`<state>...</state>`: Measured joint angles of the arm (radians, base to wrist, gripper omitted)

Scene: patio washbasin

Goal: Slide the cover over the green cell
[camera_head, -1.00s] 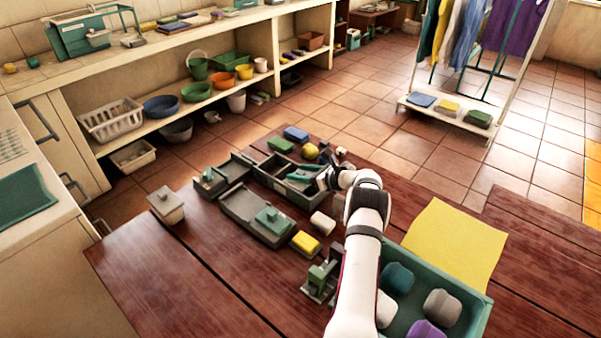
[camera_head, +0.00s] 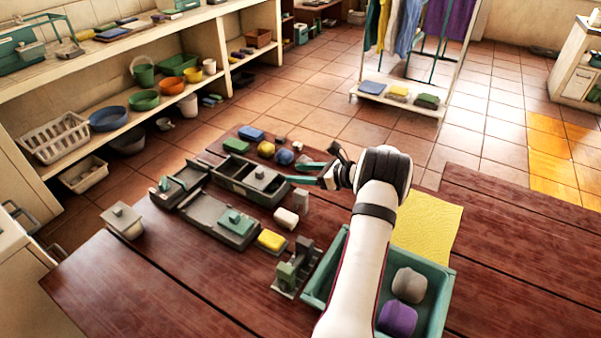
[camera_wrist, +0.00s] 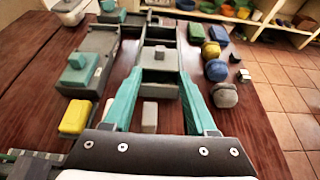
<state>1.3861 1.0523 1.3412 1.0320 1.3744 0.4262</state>
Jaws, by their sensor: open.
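A long grey tray with cells (camera_head: 226,184) lies on the wooden table, and it also shows in the wrist view (camera_wrist: 187,104). A flat grey cover with a small knob (camera_head: 264,180) sits over its right part in the head view. In the wrist view the cover (camera_wrist: 160,62) lies ahead between my fingers. A dark open cell (camera_head: 238,168) shows left of the cover; I cannot make out a green cell floor. My gripper (camera_head: 293,173) is open and empty at the tray's right end. Its teal fingers (camera_wrist: 160,75) are spread either side of the cover's knob in the wrist view.
A grey box with a teal block (camera_head: 232,222), a yellow block (camera_head: 270,240) and a white block (camera_head: 286,218) lie nearer. A blue ball (camera_head: 284,156) and other blocks line the far side. A teal bin (camera_head: 440,290) stands right, by a yellow cloth (camera_head: 428,222).

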